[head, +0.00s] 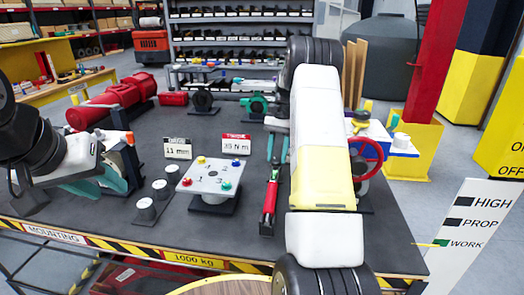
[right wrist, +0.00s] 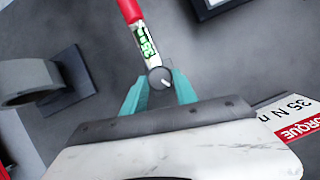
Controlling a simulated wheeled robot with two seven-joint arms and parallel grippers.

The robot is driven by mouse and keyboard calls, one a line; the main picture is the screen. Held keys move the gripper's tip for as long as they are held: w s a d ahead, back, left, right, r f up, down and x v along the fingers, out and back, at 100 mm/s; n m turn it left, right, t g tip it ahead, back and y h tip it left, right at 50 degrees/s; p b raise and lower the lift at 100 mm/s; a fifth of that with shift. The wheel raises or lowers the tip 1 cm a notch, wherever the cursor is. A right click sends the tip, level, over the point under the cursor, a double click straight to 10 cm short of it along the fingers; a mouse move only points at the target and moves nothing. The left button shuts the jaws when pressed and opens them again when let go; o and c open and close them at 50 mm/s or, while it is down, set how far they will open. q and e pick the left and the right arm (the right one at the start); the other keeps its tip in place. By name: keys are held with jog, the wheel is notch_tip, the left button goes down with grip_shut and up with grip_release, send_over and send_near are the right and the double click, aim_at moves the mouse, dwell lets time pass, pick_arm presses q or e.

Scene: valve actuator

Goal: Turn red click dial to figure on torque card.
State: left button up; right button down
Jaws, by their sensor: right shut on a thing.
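The red-handled torque wrench (head: 269,203) lies lengthwise on the dark bench in the head view. In the right wrist view its red handle (right wrist: 130,9) and lit green display (right wrist: 145,42) point away from my gripper; I cannot read the digits clearly. My right gripper (right wrist: 160,86) is shut on the round grey dial (right wrist: 160,77) with a pale mark at the wrench's end. The torque card (head: 236,144) stands behind; it also shows in the right wrist view (right wrist: 298,119) and seems to read 35 N m. My left gripper (head: 108,180) looks open and empty, left of the white cylinders.
A white plate with coloured knobs (head: 213,176) stands left of the wrench, with several white-topped cylinders (head: 145,209) beside it. An 11 mm card (head: 177,149) stands near the torque card. A red handwheel (head: 366,158) is right of my right arm.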

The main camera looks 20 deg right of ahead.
jog(key=shift+m, duration=0.3)
dwell(0.4)
jog(key=c, duration=1)
grip_release()
jog(key=shift+o, duration=0.2)
jog(key=v, duration=0.7)
jog(key=shift+d+r, duration=0.15)
jog(key=shift+r, duration=0.2)
jog(key=shift+w, duration=0.1)
